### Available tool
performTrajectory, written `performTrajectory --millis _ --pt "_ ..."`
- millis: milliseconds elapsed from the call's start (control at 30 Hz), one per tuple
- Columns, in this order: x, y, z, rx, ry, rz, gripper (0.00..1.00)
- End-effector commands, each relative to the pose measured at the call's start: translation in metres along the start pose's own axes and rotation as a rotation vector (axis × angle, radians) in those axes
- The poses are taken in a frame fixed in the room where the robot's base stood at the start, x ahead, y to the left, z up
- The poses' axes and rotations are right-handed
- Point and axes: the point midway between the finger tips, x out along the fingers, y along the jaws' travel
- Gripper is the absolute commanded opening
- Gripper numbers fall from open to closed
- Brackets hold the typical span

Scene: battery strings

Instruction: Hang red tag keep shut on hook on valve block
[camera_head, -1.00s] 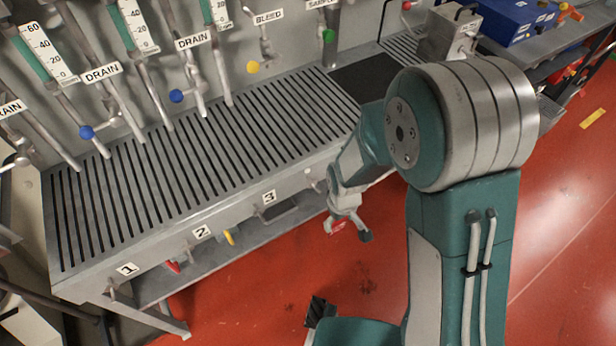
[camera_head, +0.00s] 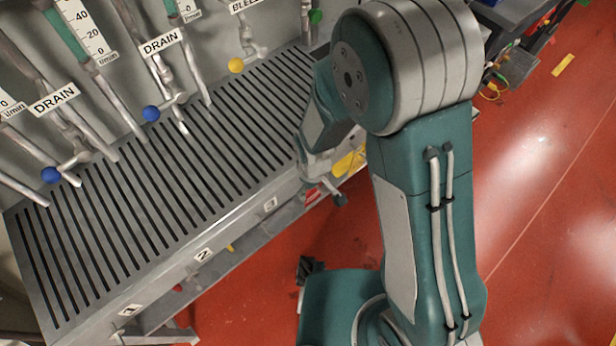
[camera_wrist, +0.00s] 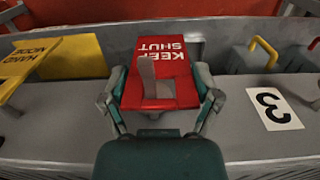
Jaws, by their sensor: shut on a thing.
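The red KEEP SHUT tag (camera_wrist: 155,60) is held between the two fingers of my gripper (camera_wrist: 162,95) in the wrist view, its lettering upside down there. The gripper is shut on it. In the head view, the red tag (camera_head: 312,194) shows as a small patch at my gripper (camera_head: 326,196), beside the bench's front edge, right of label 3. A grey upright piece crosses in front of the tag in the wrist view; I cannot tell whether it touches. I cannot identify the valve block or its hook in the current views.
A yellow HAND MODE tag (camera_wrist: 72,58) is left of the red tag; yellow also shows behind my gripper (camera_head: 348,163). Label 3 (camera_wrist: 273,108) is on the bench front, near a yellow bent piece (camera_wrist: 264,52). The slatted bench top (camera_head: 215,150) is clear; pipes stand behind.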

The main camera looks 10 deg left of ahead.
Motion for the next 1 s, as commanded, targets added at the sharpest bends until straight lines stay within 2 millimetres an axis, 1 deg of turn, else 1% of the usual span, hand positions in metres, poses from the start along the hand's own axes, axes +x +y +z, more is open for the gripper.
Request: performTrajectory --millis 33,67,267,467,500,533,900,1000 --pt "0.0002 0.0006 -0.0026 -0.001 0.013 0.003 0.35" --pt "0.0001 0.0013 -0.0020 -0.001 0.015 0.003 0.28" --pt "-0.0008 0.0039 0.0005 0.002 0.018 0.000 0.27" --pt "0.0059 0.0003 -0.0029 -0.001 0.012 0.003 0.27" --pt "0.0057 0.0001 -0.0031 -0.001 0.012 0.004 0.92" --pt "0.0057 -0.0001 -0.0033 -0.001 0.011 0.004 1.00" --pt "0.0065 0.0001 -0.0016 -0.001 0.009 0.002 1.00" --pt "0.0037 0.0003 -0.0011 0.000 0.009 0.002 1.00"
